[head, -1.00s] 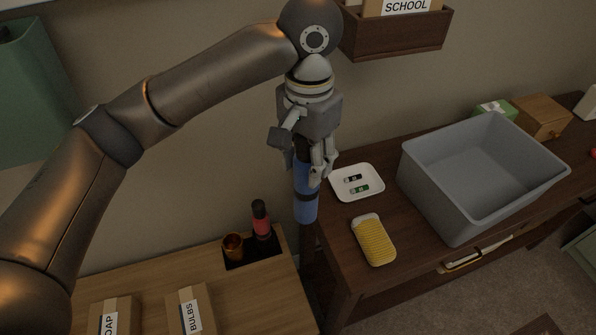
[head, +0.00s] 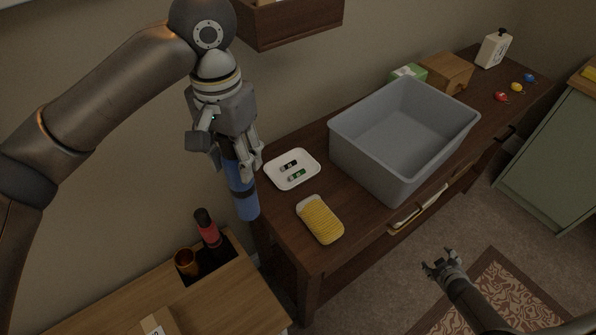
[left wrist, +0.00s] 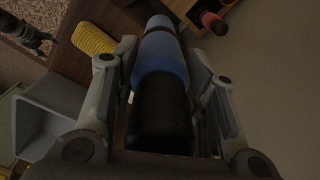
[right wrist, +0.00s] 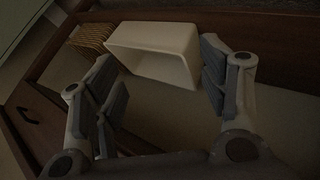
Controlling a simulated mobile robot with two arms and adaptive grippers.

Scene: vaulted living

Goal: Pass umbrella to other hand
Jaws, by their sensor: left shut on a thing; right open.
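A folded blue umbrella (head: 241,190) with a dark handle hangs nearly upright, slightly tilted, from my left gripper (head: 240,160) in the head view. My left gripper is shut on its dark handle, left of the dark console table's end. The umbrella (left wrist: 160,72) also shows between the left fingers in the left wrist view. My right gripper (head: 442,264) is open and empty at the lower right of the head view, over the carpet and well apart from the umbrella. In the right wrist view the right fingers (right wrist: 165,95) are spread with nothing between them.
The dark console (head: 284,228) carries a grey bin (head: 345,150), a white tray (head: 272,172) with batteries, and a yellow sponge (head: 321,220). A wall shelf (head: 290,22) hangs above. A wooden cabinet (head: 235,300) with a bottle (head: 207,228) stands lower left.

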